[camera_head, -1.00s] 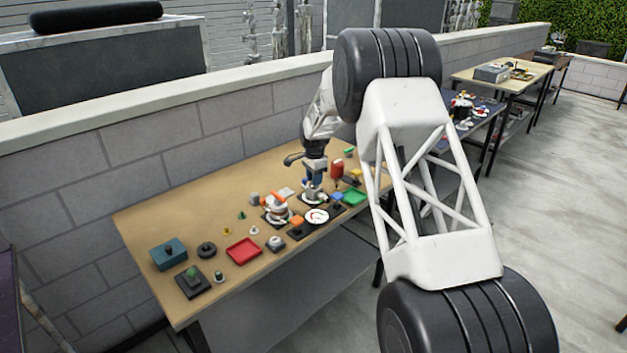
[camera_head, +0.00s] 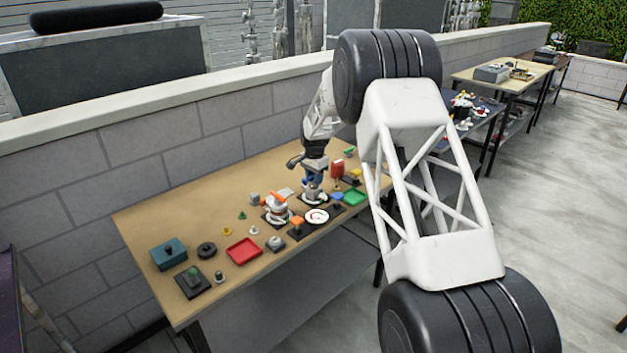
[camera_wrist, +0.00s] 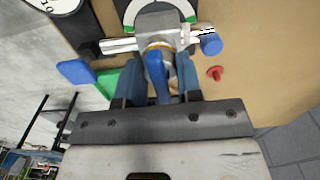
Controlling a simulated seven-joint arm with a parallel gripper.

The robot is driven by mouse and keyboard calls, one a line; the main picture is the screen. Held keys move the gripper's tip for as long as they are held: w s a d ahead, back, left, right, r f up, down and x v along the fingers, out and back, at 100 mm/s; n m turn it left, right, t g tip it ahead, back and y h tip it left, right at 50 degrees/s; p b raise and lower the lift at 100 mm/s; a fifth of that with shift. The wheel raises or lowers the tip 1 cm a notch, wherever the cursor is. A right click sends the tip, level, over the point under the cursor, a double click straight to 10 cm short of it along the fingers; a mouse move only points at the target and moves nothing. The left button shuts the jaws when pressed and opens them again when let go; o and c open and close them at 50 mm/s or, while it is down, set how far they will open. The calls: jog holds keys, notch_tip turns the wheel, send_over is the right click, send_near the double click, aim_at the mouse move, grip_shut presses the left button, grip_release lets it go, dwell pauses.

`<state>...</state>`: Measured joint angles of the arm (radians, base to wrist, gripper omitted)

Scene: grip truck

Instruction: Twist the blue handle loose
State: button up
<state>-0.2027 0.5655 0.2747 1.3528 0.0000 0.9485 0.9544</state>
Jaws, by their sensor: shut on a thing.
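The blue handle (camera_wrist: 157,76) belongs to a metal valve with a silver pipe body (camera_wrist: 155,42), seen in the wrist view. It points from the valve toward my gripper. My gripper (camera_wrist: 158,84) has one blue finger on each side of the handle and is shut on it. In the head view my gripper (camera_head: 312,182) reaches down to the valve at the back right of the near table. The handle is too small and too covered to make out there.
On the table (camera_head: 150,217), a white-and-orange device (camera_head: 275,208) and a round dial (camera_head: 317,216) stand close to the gripper. The table's back left is clear.

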dwell(0.3)
jog(key=shift+n, duration=1.1)
jog(key=o, duration=0.6)
jog(key=shift+r, duration=0.15)
jog(key=shift+r, duration=3.55)
jog(key=shift+r, duration=0.1)
